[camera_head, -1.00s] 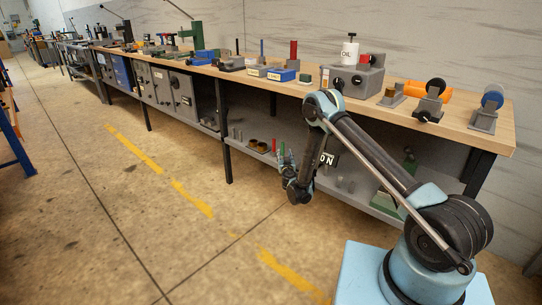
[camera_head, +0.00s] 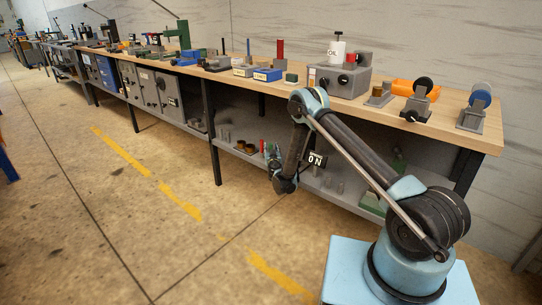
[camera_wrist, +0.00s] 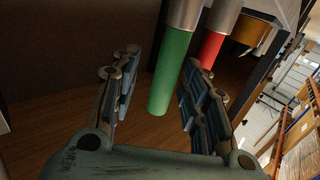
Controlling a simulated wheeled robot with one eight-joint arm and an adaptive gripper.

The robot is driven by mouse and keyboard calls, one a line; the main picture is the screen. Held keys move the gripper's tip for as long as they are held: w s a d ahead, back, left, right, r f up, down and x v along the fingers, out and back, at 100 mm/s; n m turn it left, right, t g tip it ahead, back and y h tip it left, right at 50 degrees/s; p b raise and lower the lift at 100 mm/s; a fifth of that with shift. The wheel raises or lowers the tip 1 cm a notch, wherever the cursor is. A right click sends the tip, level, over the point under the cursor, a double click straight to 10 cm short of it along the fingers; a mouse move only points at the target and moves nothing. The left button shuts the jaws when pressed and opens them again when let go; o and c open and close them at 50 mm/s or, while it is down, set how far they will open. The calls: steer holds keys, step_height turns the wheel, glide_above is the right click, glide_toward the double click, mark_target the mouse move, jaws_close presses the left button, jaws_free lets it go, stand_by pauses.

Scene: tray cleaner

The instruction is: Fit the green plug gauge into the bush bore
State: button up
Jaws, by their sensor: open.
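The green plug gauge (camera_wrist: 172,75) shows in the wrist view as a green cylinder with a grey metal end at the top of the picture. It stands between the two fingers of my gripper (camera_wrist: 160,65), which are open, with visible room on the left side; contact on the right finger cannot be told. In the head view my gripper (camera_head: 272,153) is at the lower shelf under the bench, in front of small items, and the green gauge cannot be made out there. I cannot identify the bush bore in either view.
A red cylinder with a grey end (camera_wrist: 212,45) stands close beside the right finger, with a brass-coloured piece (camera_wrist: 251,34) beyond it. The lower shelf (camera_head: 228,143) holds several small parts. The bench top (camera_head: 450,116) above is crowded. The floor in front is clear.

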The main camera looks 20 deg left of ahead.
jaws_close()
steer(key=shift+a, duration=0.1)
